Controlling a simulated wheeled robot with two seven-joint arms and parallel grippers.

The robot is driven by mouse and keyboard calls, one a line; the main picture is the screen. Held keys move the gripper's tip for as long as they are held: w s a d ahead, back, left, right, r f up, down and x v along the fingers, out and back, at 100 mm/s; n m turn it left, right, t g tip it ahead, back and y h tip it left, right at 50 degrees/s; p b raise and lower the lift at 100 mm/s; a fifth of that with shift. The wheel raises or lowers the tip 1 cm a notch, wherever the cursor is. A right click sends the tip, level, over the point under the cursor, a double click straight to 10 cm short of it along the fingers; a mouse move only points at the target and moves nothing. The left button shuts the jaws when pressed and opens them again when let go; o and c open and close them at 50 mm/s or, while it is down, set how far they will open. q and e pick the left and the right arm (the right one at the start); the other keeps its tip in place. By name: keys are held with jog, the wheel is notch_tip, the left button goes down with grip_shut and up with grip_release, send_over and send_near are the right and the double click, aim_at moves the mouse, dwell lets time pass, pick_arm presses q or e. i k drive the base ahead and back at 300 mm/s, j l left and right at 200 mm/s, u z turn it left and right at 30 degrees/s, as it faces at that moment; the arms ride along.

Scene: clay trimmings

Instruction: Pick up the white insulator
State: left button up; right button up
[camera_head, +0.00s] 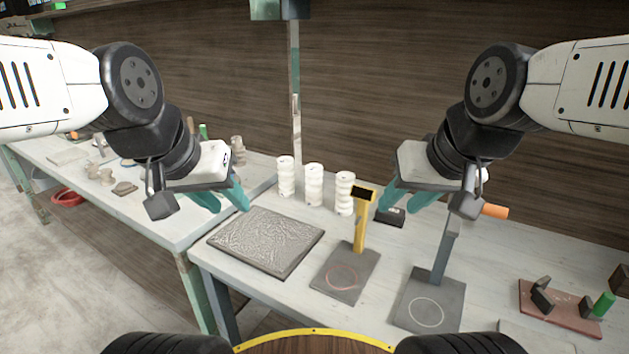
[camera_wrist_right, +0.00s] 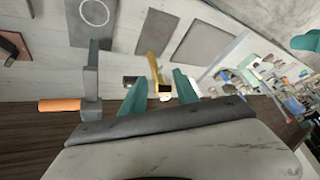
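Three white ribbed insulators stand upright in a row near the back of the table in the head view: a left one (camera_head: 286,176), a middle one (camera_head: 314,184) and a right one (camera_head: 344,193). My left gripper (camera_head: 224,199) is open and empty, left of the row and above the textured slab. My right gripper (camera_head: 408,202) is open and empty, right of the row. Its teal fingers also show apart in the right wrist view (camera_wrist_right: 160,92).
A yellow post (camera_head: 361,225) on a dark plate stands just in front of the right insulator. A grey post (camera_head: 445,255) on another plate is to the right. A textured slab (camera_head: 264,240) lies at front left. A small black block (camera_head: 390,218) sits below my right gripper.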

aim_at(313, 174)
jog(key=i+j+z, duration=0.1)
jog(key=j, duration=0.35)
jog(key=i+j+z, duration=0.15)
jog(key=j, duration=0.3)
jog(key=i+j+z, duration=0.1)
jog(key=j, duration=0.35)
jog(key=i+j+z, duration=0.1)
jog(key=j, duration=0.4)
jog(key=i, duration=0.1)
